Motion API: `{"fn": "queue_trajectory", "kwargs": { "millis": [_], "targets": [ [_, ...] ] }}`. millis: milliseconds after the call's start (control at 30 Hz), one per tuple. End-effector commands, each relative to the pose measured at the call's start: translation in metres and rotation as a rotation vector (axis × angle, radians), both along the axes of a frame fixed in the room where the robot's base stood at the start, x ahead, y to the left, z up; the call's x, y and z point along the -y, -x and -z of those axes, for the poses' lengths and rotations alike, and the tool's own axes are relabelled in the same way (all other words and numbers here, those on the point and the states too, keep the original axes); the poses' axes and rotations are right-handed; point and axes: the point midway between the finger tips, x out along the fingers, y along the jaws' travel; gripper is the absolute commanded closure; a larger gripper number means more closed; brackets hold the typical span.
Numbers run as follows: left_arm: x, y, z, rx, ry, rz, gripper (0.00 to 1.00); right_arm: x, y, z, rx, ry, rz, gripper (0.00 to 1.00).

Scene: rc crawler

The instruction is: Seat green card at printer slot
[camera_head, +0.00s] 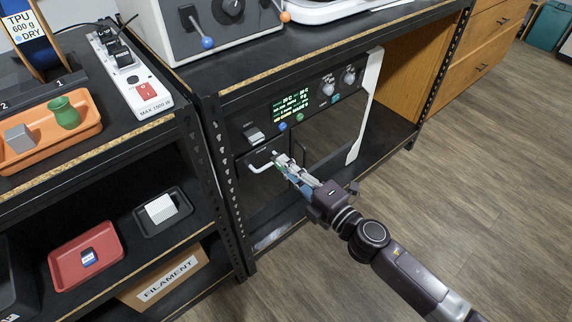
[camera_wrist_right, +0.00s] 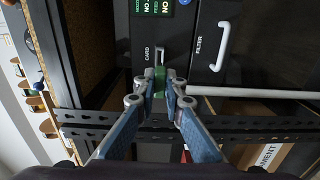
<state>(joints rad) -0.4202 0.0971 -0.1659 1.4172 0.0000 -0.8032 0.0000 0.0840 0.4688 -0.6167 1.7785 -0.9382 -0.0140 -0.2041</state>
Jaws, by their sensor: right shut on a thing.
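The green card (camera_wrist_right: 160,80) is between the fingertips of my right gripper (camera_wrist_right: 161,88), which is shut on it in the right wrist view. In the head view a little green shows at the tips of the right gripper (camera_head: 282,160). The printer (camera_head: 325,112) is built into the rack, with a lit display and knobs. The slot (camera_wrist_right: 160,56) beside the CARD label is just ahead of the card in the wrist view. I cannot tell whether the card's far edge is in the slot. My left gripper is not in view.
The white FILTER handle (camera_wrist_right: 223,46) sticks out close beside the gripper. A rack post (camera_head: 219,165) stands left of the printer. A red tray (camera_head: 62,262) and a dark tray (camera_head: 146,226) are on the left shelf. Floor is clear at right.

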Motion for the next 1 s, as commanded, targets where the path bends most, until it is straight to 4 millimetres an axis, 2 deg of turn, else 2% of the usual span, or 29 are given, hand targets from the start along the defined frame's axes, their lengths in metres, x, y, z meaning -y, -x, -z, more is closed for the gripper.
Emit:
{"fn": "queue_trajectory", "kwargs": {
  "millis": [200, 700, 1000],
  "targets": [
    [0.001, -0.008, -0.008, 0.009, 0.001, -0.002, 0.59, 0.004, 0.002, 0.001, 0.005, -0.005, -0.001, 0.99],
    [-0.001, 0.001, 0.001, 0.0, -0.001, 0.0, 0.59, -0.025, -0.037, -0.001, 0.007, -0.006, -0.002, 0.99],
    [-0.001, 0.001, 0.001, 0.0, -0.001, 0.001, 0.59, -0.031, -0.045, -0.001, 0.006, -0.006, -0.002, 0.99]
  ]
}}
